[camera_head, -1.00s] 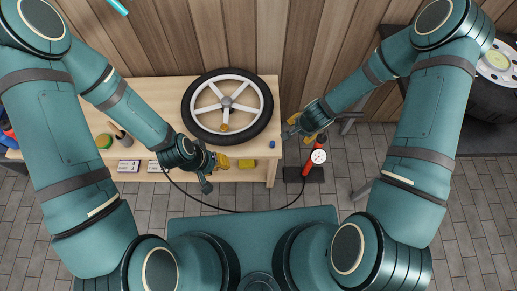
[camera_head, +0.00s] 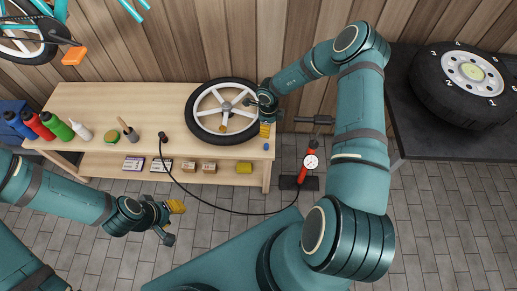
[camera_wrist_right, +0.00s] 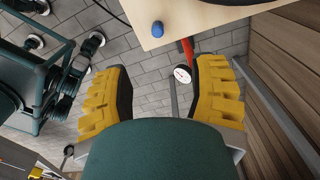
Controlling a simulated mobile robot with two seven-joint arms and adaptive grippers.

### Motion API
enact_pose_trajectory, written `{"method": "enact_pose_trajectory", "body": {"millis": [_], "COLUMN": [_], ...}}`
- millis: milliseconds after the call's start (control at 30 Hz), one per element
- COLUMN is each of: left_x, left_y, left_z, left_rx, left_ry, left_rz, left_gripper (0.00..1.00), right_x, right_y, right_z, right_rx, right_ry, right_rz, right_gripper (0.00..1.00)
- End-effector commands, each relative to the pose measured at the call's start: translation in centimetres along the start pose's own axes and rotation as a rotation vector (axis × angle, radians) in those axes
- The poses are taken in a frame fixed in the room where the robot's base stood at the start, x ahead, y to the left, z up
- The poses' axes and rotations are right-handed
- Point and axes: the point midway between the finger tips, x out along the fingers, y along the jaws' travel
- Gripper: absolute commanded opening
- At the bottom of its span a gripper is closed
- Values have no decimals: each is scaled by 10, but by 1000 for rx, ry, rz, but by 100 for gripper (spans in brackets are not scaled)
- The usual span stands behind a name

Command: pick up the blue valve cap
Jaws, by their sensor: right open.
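The small blue valve cap (camera_head: 266,147) sits at the front right corner of the wooden workbench top. It also shows in the right wrist view (camera_wrist_right: 157,28), near the table corner, beyond the fingertips. My right gripper (camera_head: 265,122) is above the bench's right end, by the wheel's right rim and just behind the cap. In the right wrist view its yellow finger pads (camera_wrist_right: 160,85) are wide apart with nothing between them. My left gripper (camera_head: 170,222) is open and empty over the floor, in front of the bench and well away from the cap.
A spoked wheel with a black tyre (camera_head: 190,112) lies on the bench beside the cap. A red pump with a gauge (camera_head: 310,161) stands right of the bench; its black hose (camera_head: 215,205) runs to the bench top. Several bottles (camera_head: 57,128) stand at the left end.

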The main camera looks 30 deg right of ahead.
Motion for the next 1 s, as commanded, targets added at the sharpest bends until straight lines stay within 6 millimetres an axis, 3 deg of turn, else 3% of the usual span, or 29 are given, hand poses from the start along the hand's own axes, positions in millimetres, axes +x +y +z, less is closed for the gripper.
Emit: {"method": "enact_pose_trajectory", "body": {"millis": [400, 733, 1000], "left_x": [17, 21, 32], "left_y": [-6, -8, -12], "left_z": [3, 2, 1], "left_rx": [3, 4, 4], "left_ry": [-4, -1, 4], "left_rz": [1, 1, 0], "left_gripper": [39, 39, 39], "right_x": [73, 92, 130], "right_y": [1, 3, 7], "right_z": [0, -1, -2], "right_rx": [-1, -1, -1], "right_ry": [1, 1, 2], "right_rz": [2, 1, 1], "right_gripper": [58, 58, 58]}}
